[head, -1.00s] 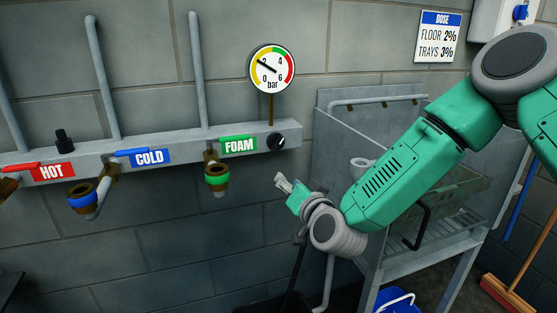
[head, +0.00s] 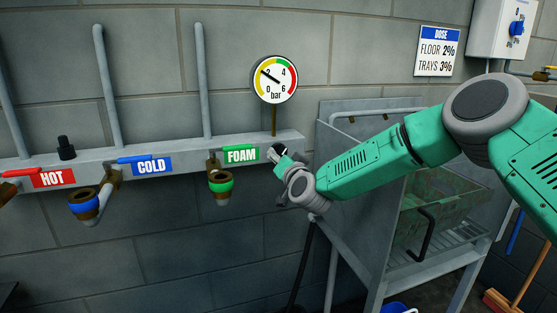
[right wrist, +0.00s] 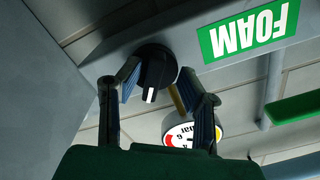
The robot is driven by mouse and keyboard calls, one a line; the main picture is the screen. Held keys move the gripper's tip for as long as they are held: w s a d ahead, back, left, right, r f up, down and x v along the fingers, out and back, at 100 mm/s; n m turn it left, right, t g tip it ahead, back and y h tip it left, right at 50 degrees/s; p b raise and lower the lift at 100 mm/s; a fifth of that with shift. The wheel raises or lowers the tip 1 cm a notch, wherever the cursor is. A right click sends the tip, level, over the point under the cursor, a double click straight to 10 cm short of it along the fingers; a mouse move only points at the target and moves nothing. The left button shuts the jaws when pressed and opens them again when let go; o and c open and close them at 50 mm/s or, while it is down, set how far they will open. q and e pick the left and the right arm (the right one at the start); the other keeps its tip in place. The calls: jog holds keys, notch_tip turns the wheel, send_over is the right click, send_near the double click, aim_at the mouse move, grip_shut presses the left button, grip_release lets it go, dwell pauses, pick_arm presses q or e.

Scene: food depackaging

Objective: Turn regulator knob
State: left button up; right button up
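The black regulator knob (head: 279,148) sits at the right end of the grey pipe rail, right of the FOAM label (head: 241,155), and is partly hidden by my right gripper (head: 275,154). In the right wrist view the round knob (right wrist: 154,66) with a white mark shows between the fingertips of my right gripper (right wrist: 158,82). The fingers are spread, one on each side of the knob; I cannot tell whether they touch it. The pressure gauge (head: 275,80) above has its needle at the upper left, near 2 bar. My left gripper is not in view.
The HOT (head: 54,178) and COLD (head: 152,165) valves are farther left on the rail. A grey metal sink stand (head: 350,232) stands to the right, below my right arm. A DOSE sign (head: 438,52) hangs on the wall.

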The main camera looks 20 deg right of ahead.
jog(key=shift+w+d+f, duration=0.1)
jog(key=shift+w+d, duration=0.05)
jog(key=shift+d, duration=0.45)
jog(key=shift+c, duration=0.8)
grip_shut()
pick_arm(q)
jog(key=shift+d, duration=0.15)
pick_arm(e)
jog(key=shift+a, duration=0.35)
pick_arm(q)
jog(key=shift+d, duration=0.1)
pick_arm(e)
jog(key=shift+f, duration=0.1)
